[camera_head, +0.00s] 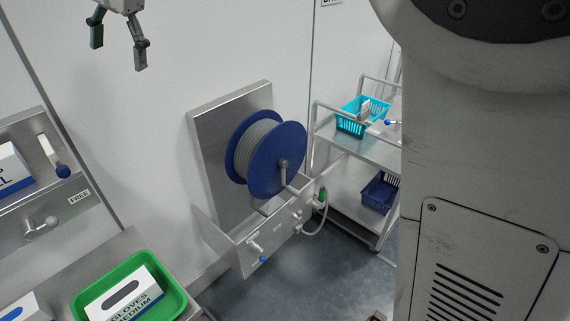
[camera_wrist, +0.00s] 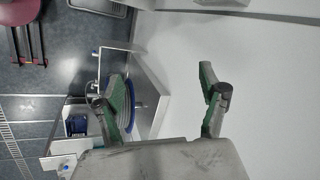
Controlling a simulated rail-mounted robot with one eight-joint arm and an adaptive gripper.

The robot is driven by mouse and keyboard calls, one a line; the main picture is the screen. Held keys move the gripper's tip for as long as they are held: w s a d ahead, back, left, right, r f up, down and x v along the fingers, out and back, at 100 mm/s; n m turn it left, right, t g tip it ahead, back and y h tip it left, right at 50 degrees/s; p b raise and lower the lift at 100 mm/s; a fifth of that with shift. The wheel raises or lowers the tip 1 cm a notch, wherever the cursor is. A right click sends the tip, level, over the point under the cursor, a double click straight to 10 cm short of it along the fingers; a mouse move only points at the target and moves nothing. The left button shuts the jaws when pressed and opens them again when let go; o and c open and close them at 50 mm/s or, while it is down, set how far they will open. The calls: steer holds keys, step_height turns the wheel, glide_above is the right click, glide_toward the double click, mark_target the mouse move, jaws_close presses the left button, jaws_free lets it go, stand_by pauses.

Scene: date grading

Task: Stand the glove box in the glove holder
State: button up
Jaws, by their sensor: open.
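A white glove box (camera_head: 122,296) marked "GLOVES MEDIUM", with a dark oval opening on top, lies in a green tray (camera_head: 178,296) at the lower left of the head view. A steel wall holder (camera_head: 60,203) with a "FREE" label is above and left of it. Another white and blue box (camera_head: 12,168), cut off by the picture edge, sits in the holder's upper part. My gripper (camera_head: 118,54) is open and empty, high above the tray at the top left. In the wrist view my gripper (camera_wrist: 161,82) shows its two fingers spread apart with nothing between them; no glove box shows there.
A third box (camera_head: 24,308) lies left of the tray, partly cut off. A blue hose reel (camera_head: 275,158) on a steel wall bracket stands right of the tray. A trolley (camera_head: 350,146) with a turquoise basket (camera_head: 352,124) and a blue crate (camera_head: 380,192) is beyond.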

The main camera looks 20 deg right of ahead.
steer(key=s+d+f+n+t+h, duration=0.15)
steer(key=s+d+f, duration=0.25)
steer(key=s+d, duration=0.45)
steer(key=s+d+f+n+t, duration=0.1)
steer(key=s+d+f+n, duration=0.3)
steer(key=d, duration=0.7)
steer(key=s+d+f+n+t+h, duration=0.1)
steer(key=s+d+f+t+h, duration=0.1)
steer(key=s+d+f, duration=1)
steer(key=s+f, duration=0.3)
steer(key=s, duration=0.1)
steer(key=shift+s+d, duration=0.15)
steer(key=shift+s, duration=0.2)
steer(key=shift+f+n, duration=0.1)
steer(key=shift+n, duration=0.15)
step_height(320, 180, down, 13)
steer(key=b, duration=1.3)
steer(key=shift+c, duration=0.4)
